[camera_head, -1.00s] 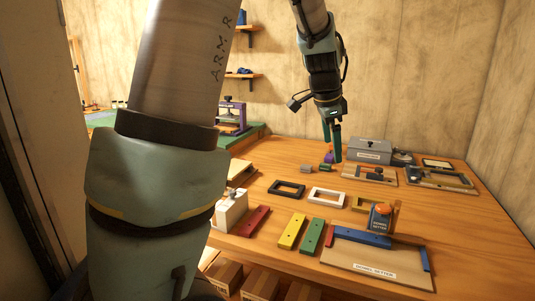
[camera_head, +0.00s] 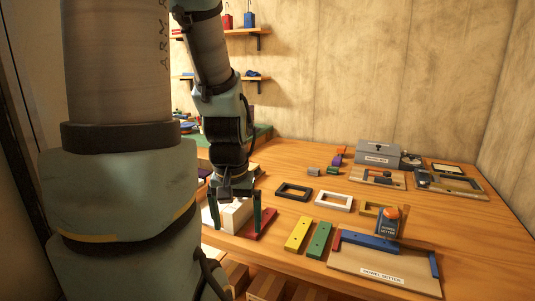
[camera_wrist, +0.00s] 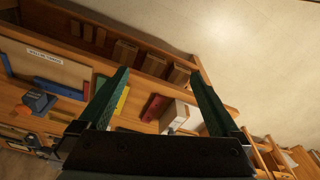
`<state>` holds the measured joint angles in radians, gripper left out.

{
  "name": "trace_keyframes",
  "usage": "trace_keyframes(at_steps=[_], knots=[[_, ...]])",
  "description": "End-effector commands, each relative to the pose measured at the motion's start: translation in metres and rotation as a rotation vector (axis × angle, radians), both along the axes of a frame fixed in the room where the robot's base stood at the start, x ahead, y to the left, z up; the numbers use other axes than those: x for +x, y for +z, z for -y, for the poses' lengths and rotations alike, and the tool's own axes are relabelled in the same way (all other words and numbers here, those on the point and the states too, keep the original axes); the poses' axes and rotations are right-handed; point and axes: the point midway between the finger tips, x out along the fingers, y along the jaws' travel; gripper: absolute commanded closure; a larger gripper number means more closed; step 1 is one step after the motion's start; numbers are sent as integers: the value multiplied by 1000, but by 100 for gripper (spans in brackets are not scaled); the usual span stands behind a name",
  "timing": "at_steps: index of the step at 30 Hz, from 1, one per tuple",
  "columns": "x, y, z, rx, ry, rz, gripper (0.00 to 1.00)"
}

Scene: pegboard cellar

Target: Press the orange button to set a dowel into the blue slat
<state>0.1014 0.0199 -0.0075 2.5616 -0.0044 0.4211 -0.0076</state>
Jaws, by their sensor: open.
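The orange button (camera_head: 390,212) sits on top of the blue-grey dowel setter block (camera_head: 389,227) at the right of the bench. The blue slat (camera_head: 368,240) lies at the back edge of the dowel setter's wooden board (camera_head: 372,268), beside the block. The setter and blue slat also show at the left of the wrist view, with the blue slat (camera_wrist: 58,88) lying tilted there. My gripper (camera_head: 236,215) is open and empty, well left of the setter. Its green fingers appear on either side of a white block (camera_head: 234,213) in the head view; whether they touch it cannot be told.
Red (camera_head: 262,222), yellow (camera_head: 298,234) and green (camera_head: 319,239) slats lie between my gripper and the setter. Black (camera_head: 293,191) and white (camera_head: 333,201) frames lie behind them. A grey box (camera_head: 377,154) and wooden fixtures stand at the back right. Open wood lies around the slats.

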Motion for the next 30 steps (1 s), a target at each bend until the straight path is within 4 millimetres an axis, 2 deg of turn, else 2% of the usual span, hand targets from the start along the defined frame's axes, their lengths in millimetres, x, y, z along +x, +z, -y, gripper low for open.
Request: trace_keyframes(at_steps=[2,25,30], knots=[[0,0,0,0,-1,0,11],[1,0,0,0,-2,0,98],[1,0,0,0,-2,0,100]])
